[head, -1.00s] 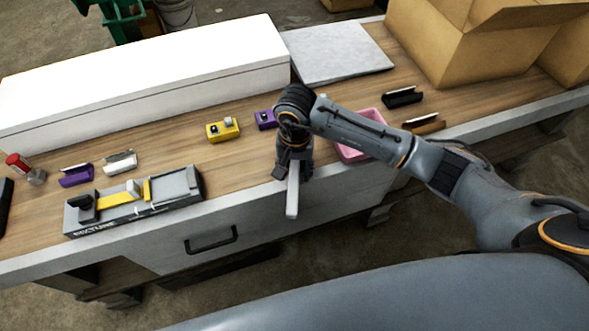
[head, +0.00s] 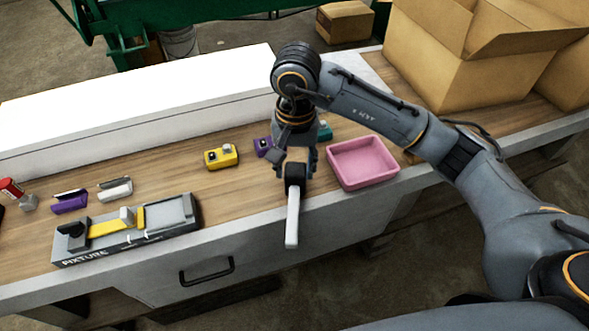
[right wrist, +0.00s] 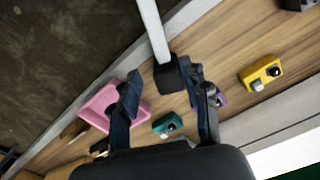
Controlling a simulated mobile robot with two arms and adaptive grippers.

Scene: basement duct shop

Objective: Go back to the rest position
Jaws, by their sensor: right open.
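My right gripper (head: 296,160) is open and empty, above the front part of the bench near its edge. A mallet-like tool with a black head (head: 295,176) and a white handle (head: 292,222) lies below it, the handle sticking out over the bench's front edge. In the right wrist view the two fingers (right wrist: 166,103) are spread apart, with the black head (right wrist: 170,75) beyond them and the white handle (right wrist: 151,25) pointing away. I cannot see whether a finger touches the head. My left gripper is not in view.
A pink tray (head: 362,178) is right of the gripper. A fixture (head: 170,228) stands front left. A long white box (head: 140,110) and cardboard boxes (head: 450,70) stand farther back.

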